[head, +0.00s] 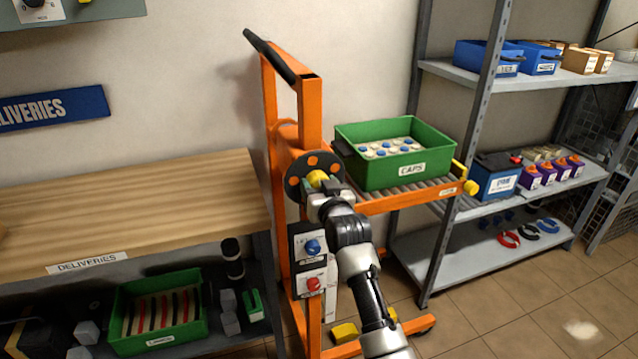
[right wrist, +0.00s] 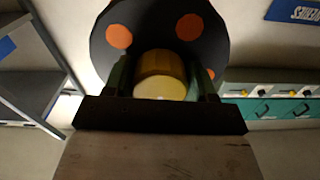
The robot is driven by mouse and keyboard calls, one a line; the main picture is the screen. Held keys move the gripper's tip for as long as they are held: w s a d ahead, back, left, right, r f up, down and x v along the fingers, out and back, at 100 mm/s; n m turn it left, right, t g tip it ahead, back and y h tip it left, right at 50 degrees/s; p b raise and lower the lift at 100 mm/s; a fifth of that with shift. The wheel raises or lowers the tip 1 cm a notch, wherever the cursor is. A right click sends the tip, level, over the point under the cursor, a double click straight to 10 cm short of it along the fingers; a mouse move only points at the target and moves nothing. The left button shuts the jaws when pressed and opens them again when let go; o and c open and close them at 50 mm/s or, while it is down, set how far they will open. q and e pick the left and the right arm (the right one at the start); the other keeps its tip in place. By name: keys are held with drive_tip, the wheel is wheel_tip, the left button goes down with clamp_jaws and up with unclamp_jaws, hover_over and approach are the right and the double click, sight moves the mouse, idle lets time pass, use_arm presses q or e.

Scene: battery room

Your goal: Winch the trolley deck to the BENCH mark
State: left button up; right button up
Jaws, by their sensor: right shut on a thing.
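The orange trolley (head: 313,100) stands between the bench and the shelf rack. Its roller deck (head: 400,203) carries a green CAPS crate (head: 425,172) and is a little above the bench top's front edge in the picture. A black winch wheel (head: 298,184) with orange spots is on the trolley's side; it also shows in the right wrist view (right wrist: 150,22). My right gripper (head: 321,184) is shut on the wheel's yellow knob (head: 317,177). In the right wrist view the knob (right wrist: 160,75) sits between both fingers. I cannot read a BENCH mark. My left gripper is out of view.
The wooden DELIVERIES bench (head: 130,205) is at left, its top mostly clear, with a green crate (head: 160,310) below. Blue (head: 312,246) and red (head: 313,283) knobs sit on plates under the wheel. The shelf rack (head: 480,245) is close on the deck's right.

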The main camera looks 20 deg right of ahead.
drive_tip(key=m+p, duration=0.2)
drive_tip(key=shift+a+r+m, duration=0.1)
drive_tip(key=shift+r+m, duration=0.05)
drive_tip(key=shift+m, duration=0.25)
drive_tip(key=shift+m+p, duration=0.6)
drive_tip(key=shift+m, duration=0.5)
drive_tip(key=o, duration=0.9)
drive_tip(key=shift+s, duration=0.15)
drive_tip(key=s+b, duration=0.1)
drive_tip(key=s, duration=0.9)
drive_tip(key=shift+s, duration=0.3)
drive_tip(key=shift+d, duration=0.2)
